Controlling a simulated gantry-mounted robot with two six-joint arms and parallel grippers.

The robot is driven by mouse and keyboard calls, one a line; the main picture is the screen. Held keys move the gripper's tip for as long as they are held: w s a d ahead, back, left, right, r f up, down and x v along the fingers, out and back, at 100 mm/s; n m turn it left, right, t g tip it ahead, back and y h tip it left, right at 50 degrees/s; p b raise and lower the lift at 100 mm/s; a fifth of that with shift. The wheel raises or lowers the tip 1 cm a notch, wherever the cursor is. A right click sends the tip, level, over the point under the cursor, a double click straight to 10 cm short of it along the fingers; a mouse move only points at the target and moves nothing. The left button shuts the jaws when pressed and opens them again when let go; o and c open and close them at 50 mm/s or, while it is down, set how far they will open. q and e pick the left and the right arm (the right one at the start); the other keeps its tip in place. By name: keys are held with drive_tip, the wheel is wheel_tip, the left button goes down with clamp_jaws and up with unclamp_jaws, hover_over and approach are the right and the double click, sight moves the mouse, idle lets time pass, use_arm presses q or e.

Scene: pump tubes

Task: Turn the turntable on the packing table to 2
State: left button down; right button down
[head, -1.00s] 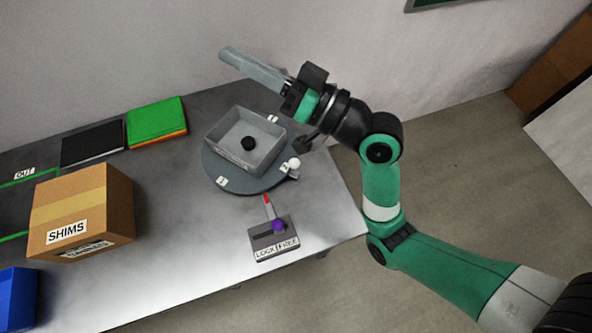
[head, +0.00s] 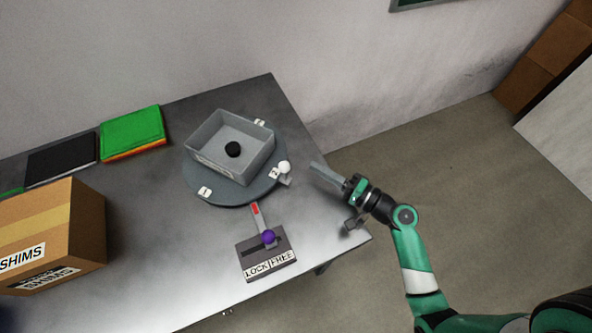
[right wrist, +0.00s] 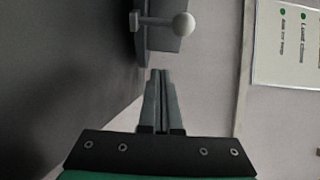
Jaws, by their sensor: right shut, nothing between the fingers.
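The round dark grey turntable (head: 193,182) carries a grey tray (head: 238,160) with a black round piece (head: 233,149) in it. Its rim has number labels, and a white ball handle (head: 284,167) sticks out at its right beside label 2 (head: 274,173). Label 1 (head: 205,192) is at the front left. A red-marked pointer (head: 255,209) lies between these labels. My right gripper (head: 315,167) is shut and empty, right of the handle and apart from it. In the right wrist view, the ball (right wrist: 184,25) is beyond the fingertips (right wrist: 160,72). My left gripper is out of view.
A lock box (head: 266,262) marked LOCK and FREE has a purple knob (head: 268,237) in front of the turntable. A SHIMS carton (head: 85,235), green folders (head: 132,133) and a black folder (head: 60,158) are at left. The packing table's (head: 190,260) right edge is near my gripper.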

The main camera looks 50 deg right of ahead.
drive_tip(key=w, duration=0.6)
drive_tip(key=shift+a+b, duration=0.35)
drive_tip(key=shift+b, duration=0.05)
drive_tip(key=a, duration=0.1)
drive_tip(key=s+a, duration=0.1)
drive_tip(key=a, duration=0.1)
drive_tip(key=shift+s, duration=0.1)
drive_tip(key=shift+s+a, duration=0.1)
drive_tip(key=shift+a, duration=0.2)
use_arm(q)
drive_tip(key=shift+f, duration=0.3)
